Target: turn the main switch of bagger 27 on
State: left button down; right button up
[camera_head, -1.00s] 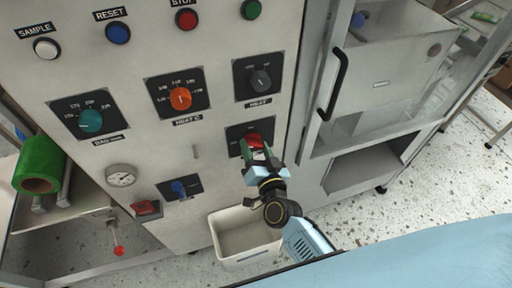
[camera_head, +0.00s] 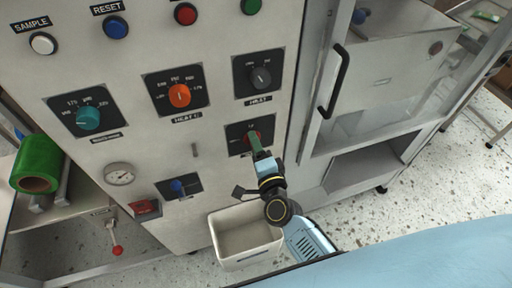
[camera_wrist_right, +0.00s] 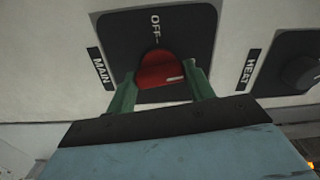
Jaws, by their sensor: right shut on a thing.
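The main switch is a red knob (camera_wrist_right: 161,70) on a black plate (camera_wrist_right: 195,25) marked OFF, with a MAIN label (camera_wrist_right: 101,68) beside it in the right wrist view. A small white mark on the knob lies toward the right there, while OFF is printed above the knob. In the head view the knob (camera_head: 251,137) is partly hidden by my right gripper (camera_head: 256,143). That gripper's green fingers (camera_wrist_right: 160,91) are closed on either side of the knob, with the dark palm near the panel. My left gripper is not in view.
Above the switch is a HEAT knob (camera_head: 260,77); an orange knob (camera_head: 179,95) and a teal knob (camera_head: 88,118) are farther left. A white bin (camera_head: 243,262) stands below. A black door handle (camera_head: 335,82) is to the right, and a red-knobbed lever (camera_head: 117,250) is at lower left.

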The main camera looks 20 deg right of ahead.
jog(key=shift+m, duration=0.7)
jog(key=o, duration=1)
jog(key=s+b, duration=0.1)
jog(key=s, duration=1.2)
jog(key=shift+s+d, duration=0.2)
